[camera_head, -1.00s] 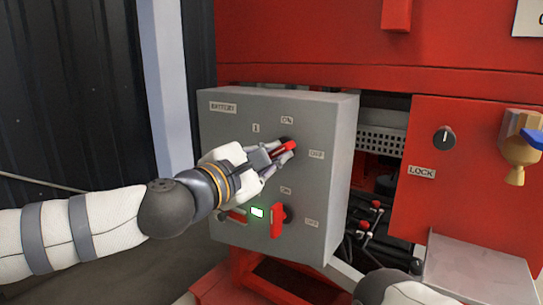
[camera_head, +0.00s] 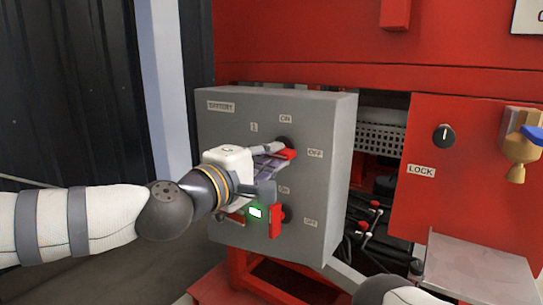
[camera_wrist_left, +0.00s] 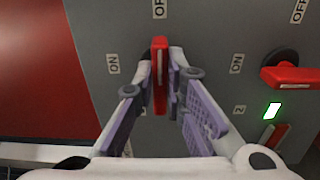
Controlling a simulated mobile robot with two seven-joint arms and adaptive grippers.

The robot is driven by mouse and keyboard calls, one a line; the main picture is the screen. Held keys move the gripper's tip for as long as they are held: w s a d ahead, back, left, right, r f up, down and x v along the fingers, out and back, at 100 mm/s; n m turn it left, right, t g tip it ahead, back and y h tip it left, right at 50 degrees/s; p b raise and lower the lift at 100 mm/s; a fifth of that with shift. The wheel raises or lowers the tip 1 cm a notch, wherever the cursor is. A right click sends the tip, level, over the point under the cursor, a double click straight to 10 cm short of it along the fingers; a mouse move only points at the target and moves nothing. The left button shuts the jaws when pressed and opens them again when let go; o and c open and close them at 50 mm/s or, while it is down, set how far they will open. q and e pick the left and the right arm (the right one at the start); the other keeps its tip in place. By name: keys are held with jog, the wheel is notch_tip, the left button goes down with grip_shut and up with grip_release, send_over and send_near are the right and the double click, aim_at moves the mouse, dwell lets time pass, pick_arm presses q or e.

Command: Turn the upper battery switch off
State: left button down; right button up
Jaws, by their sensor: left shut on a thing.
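The upper battery switch has a red handle (camera_head: 286,154) on the grey battery box (camera_head: 225,135). My left gripper (camera_head: 272,153) is shut on this handle, coming from the left. In the left wrist view the red handle (camera_wrist_left: 159,85) sits between the two fingers of the gripper (camera_wrist_left: 160,82). It lies in line with the OFF label (camera_wrist_left: 159,8), with the ON label (camera_wrist_left: 113,63) off to its left. In the head view the handle lies roughly level, towards the OFF label (camera_head: 315,154). My right gripper is out of view.
The lower switch's red handle (camera_head: 275,221) stands upright just below, beside a lit green indicator (camera_head: 256,212).

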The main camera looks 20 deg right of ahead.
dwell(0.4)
pick_arm(q)
jog(key=c, duration=1.6)
grip_release()
jog(key=shift+c, duration=0.2)
jog(key=v, duration=1.2)
